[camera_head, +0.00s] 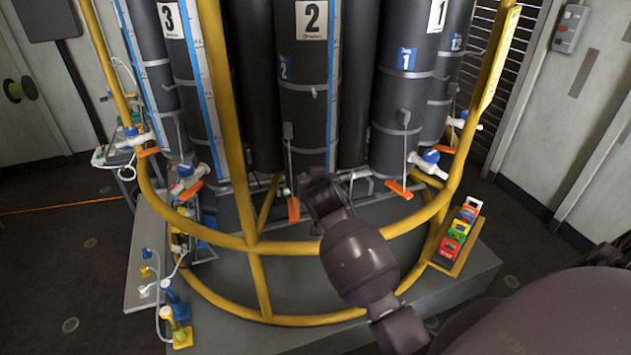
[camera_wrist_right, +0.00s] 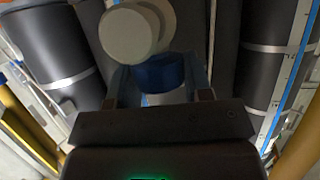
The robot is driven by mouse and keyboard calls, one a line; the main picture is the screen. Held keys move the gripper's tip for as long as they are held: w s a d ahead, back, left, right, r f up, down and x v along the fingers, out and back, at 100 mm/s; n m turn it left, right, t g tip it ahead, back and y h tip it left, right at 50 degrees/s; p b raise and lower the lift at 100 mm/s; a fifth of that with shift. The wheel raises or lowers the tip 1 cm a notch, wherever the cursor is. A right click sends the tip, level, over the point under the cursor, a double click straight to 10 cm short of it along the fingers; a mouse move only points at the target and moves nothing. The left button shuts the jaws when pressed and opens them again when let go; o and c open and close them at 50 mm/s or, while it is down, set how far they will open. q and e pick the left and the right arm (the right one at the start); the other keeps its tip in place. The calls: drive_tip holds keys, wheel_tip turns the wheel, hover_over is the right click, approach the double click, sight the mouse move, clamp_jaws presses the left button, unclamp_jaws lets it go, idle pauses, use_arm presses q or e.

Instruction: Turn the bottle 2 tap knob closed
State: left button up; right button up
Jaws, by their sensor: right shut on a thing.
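Bottle 2 (camera_head: 305,105) is the tall dark cylinder in the middle of the rack, with a white "2" plate. My right gripper (camera_head: 315,180) reaches over the yellow rail to the foot of this bottle. In the right wrist view my right gripper (camera_wrist_right: 160,82) is shut on the blue tap knob (camera_wrist_right: 159,72), one finger on each side. A pale round tap part (camera_wrist_right: 130,33) shows just above the knob. In the head view my gripper and wrist hide the knob. An orange tag (camera_head: 293,210) hangs just left of the gripper. My left gripper is not in view.
The yellow tubular rail (camera_head: 300,246) curves around the rack, in front of and below my right wrist. Bottle 1 (camera_head: 402,110) with its blue-knobbed tap (camera_head: 430,160) stands to the right, bottle 3 (camera_head: 180,80) to the left. Coloured boxes (camera_head: 460,228) sit at the right.

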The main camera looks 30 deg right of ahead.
drive_tip(key=shift+m+g+h+b, duration=0.35)
drive_tip(key=shift+m+g+h, duration=0.15)
drive_tip(key=shift+m+h, duration=0.4)
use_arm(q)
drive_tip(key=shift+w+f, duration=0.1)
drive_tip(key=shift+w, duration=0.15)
use_arm(e)
drive_tip(key=shift+m+h, duration=0.3)
drive_tip(key=shift+h, duration=0.1)
drive_tip(key=shift+m+g+h, duration=0.3)
drive_tip(key=shift+g, duration=0.1)
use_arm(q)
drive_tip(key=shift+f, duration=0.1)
use_arm(e)
drive_tip(key=o, duration=0.9)
drive_tip(key=shift+r, duration=0.1)
